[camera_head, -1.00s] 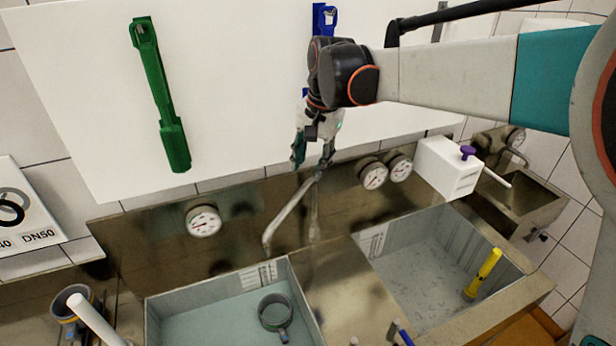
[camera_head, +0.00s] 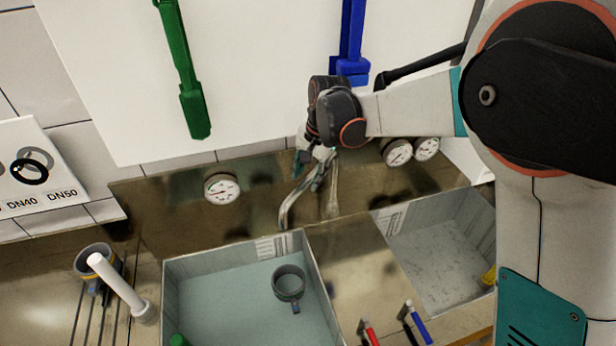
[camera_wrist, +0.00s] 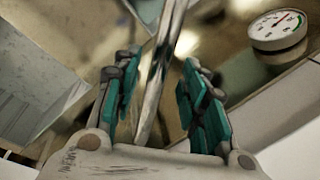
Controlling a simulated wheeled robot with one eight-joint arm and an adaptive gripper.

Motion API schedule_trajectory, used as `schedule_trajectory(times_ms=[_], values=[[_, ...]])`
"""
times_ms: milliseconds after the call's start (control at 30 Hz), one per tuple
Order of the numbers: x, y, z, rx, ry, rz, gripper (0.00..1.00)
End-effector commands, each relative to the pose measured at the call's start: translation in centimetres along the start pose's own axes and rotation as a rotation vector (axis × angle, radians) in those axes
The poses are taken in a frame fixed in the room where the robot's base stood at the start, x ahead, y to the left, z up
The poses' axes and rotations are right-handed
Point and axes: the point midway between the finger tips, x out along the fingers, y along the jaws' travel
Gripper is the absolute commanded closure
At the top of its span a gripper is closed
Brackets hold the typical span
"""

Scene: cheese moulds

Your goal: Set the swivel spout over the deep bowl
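The left bowl holds bluish water; the right bowl (camera_head: 484,235) has a grey bottom. I cannot tell which is deeper.
A grey round mould (camera_head: 289,284) is in the left bowl. Green (camera_head: 183,75) and blue (camera_head: 352,45) tools hang above. Red (camera_head: 368,333) and blue (camera_head: 417,322) handles stand in front. My arm covers the right side.

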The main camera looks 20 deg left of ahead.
Motion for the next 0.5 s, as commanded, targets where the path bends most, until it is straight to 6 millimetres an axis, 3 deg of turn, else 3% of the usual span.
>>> schedule_trajectory(times_ms=[200,467,500], values=[[1.4,0.0,0.0,0.000,0.000,0.000,0.60],[1.5,0.0,0.0,0.000,0.000,0.000,0.60],[1.5,0.0,0.0,0.000,0.000,0.000,0.65]])
